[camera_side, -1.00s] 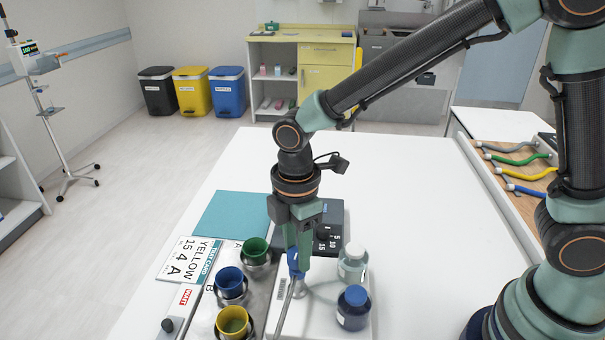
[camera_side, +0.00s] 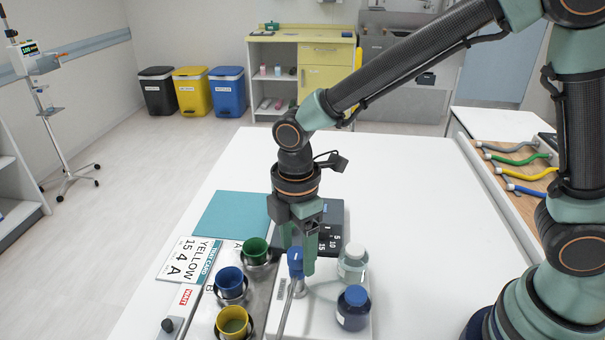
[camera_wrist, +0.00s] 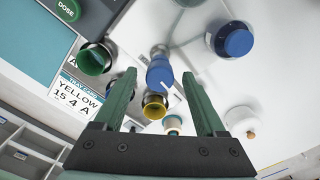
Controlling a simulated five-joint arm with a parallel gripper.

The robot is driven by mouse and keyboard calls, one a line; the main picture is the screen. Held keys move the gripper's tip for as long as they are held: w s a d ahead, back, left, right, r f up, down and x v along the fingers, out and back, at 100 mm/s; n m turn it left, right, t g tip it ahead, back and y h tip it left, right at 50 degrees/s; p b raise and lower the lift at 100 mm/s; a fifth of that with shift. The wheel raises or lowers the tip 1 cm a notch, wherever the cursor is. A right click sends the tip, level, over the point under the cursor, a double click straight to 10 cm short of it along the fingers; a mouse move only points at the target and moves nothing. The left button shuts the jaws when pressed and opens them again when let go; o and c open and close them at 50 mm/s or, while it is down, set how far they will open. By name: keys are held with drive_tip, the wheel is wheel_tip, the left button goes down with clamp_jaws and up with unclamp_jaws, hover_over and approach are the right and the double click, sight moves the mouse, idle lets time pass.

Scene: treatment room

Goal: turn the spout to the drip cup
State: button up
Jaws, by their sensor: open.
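A blue knob (camera_side: 296,262) stands on the white dispenser base (camera_side: 325,305), and a thin metal spout (camera_side: 287,312) runs from it toward the bottom edge of the side view. My gripper (camera_side: 297,252) is open, with one finger on each side of the knob. In the wrist view the blue knob (camera_wrist: 160,72) shows between the spread fingertips of my gripper (camera_wrist: 159,82). A yellow cup (camera_side: 232,322) and a blue cup (camera_side: 229,282) stand left of the spout, with a green cup (camera_side: 256,250) behind. I cannot tell which cup is the drip cup.
A white-capped clear bottle (camera_side: 352,264) and a blue-capped bottle (camera_side: 353,309) stand close to the right of my gripper. A task card (camera_side: 188,260) and a teal mat (camera_side: 230,218) lie to the left. The white table (camera_side: 400,190) is clear behind the bottles.

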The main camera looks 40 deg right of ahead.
wheel_tip(320, 180, up, 12)
idle(0.5)
drive_tip(key=s+d+m+t, duration=0.2)
drive_tip(key=d+m, duration=0.6)
drive_tip(key=d, duration=0.1)
drive_tip(key=s+d+r+m+t, duration=0.1)
drive_tip(key=s+d+m+t, duration=0.1)
drive_tip(key=d+m, duration=0.7)
drive_tip(key=shift+s+d+r+t, duration=0.35)
drive_tip(key=shift+d+t, duration=0.2)
drive_tip(key=shift+t, duration=0.25)
